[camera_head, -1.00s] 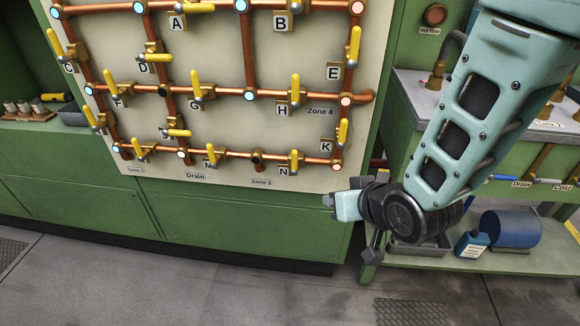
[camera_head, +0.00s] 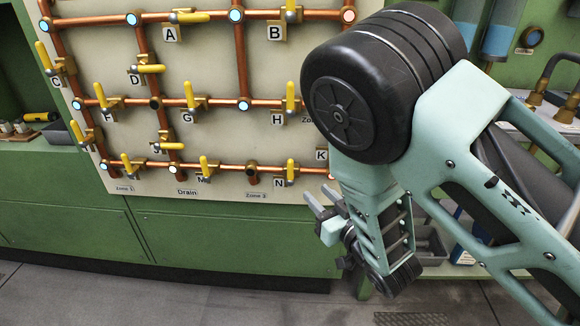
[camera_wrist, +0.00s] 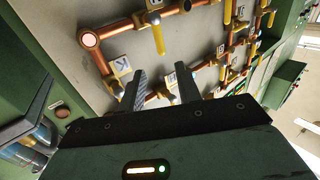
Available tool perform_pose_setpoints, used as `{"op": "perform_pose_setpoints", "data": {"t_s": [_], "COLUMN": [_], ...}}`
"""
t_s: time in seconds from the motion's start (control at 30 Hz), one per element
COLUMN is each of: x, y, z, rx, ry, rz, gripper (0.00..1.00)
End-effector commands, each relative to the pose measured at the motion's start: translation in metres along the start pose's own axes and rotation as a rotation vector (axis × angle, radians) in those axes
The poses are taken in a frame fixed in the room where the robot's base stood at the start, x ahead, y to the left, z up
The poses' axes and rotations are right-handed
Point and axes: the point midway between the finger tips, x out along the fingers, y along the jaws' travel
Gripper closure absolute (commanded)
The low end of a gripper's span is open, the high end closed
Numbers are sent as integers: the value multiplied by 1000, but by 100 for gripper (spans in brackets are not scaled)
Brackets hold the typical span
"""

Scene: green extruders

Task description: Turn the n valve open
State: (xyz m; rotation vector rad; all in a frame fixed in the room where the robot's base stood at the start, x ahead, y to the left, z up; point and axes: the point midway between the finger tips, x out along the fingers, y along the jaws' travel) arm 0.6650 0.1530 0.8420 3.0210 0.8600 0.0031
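The n valve (camera_head: 290,173) is on the lowest copper pipe of the panel, right of its label N (camera_head: 278,183). Its yellow handle stands upright, across the horizontal pipe. My gripper (camera_head: 317,193) is just right of and below this valve in the head view, empty, with its two fingers apart. In the wrist view my gripper (camera_wrist: 160,75) also shows two spread dark fingers with nothing between them. They point at the panel's pipes and labels. The label between the fingers is too small and partly hidden to read surely.
The pale valve panel (camera_head: 230,130) carries several other yellow-handled valves, including the H valve (camera_head: 291,98) above and the M valve (camera_head: 205,170) to the left. Green cabinets (camera_head: 220,235) lie below. My arm hides the panel's right edge. The floor in front is clear.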

Motion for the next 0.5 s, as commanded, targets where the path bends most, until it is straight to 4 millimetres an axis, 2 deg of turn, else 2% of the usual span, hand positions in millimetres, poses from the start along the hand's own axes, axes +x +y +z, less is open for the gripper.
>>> {"op": "perform_pose_setpoints", "data": {"t_s": [0.1,0.5], "x": [26,106], "y": [-1,-1], "z": [-2,-1], "rx": [0,1], "ry": [2,1], "rz": [-3,-2], "gripper": [66,66]}}
